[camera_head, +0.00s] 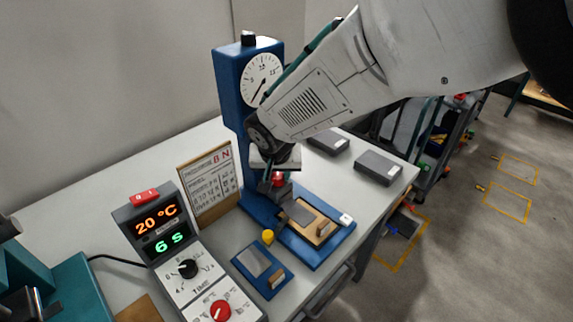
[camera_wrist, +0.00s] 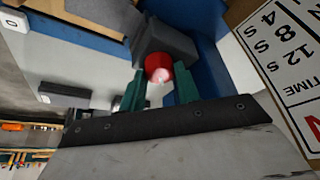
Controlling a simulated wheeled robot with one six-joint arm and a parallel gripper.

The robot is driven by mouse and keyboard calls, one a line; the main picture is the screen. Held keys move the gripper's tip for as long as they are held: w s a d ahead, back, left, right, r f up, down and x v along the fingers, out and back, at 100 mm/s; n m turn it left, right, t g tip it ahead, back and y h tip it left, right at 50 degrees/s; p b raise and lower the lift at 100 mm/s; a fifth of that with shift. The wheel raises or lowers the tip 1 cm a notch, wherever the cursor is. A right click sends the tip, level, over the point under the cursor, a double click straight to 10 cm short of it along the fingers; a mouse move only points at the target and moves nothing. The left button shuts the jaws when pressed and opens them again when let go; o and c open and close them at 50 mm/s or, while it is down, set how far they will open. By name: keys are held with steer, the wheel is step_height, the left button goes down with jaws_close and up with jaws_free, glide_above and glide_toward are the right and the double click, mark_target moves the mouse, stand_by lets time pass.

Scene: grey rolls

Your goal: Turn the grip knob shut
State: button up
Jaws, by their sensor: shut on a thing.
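The red grip knob (camera_wrist: 158,67) sits on a dark grey block (camera_wrist: 165,40) in the wrist view. It also shows as a small red patch in the head view (camera_head: 278,179), low on the blue press (camera_head: 229,85). My gripper (camera_wrist: 160,80) has its two teal fingers on either side of the knob and is shut on it. In the head view my gripper (camera_head: 274,168) comes down from the upper right in front of the press column, and the arm covers part of the press.
A control box (camera_head: 170,245) reads 20 °C and 6 s, front left. A sign board (camera_head: 209,185) stands left of the press. A yellow knob (camera_head: 267,237) and a small blue plate (camera_head: 244,276) are in front. Two grey blocks (camera_head: 378,168) lie at the right.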

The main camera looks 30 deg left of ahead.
stand_by(0.3)
steer(key=o, duration=1)
steer(key=v, duration=0.7)
steer(key=shift+s+r, duration=0.1)
steer(key=shift+r, duration=0.25)
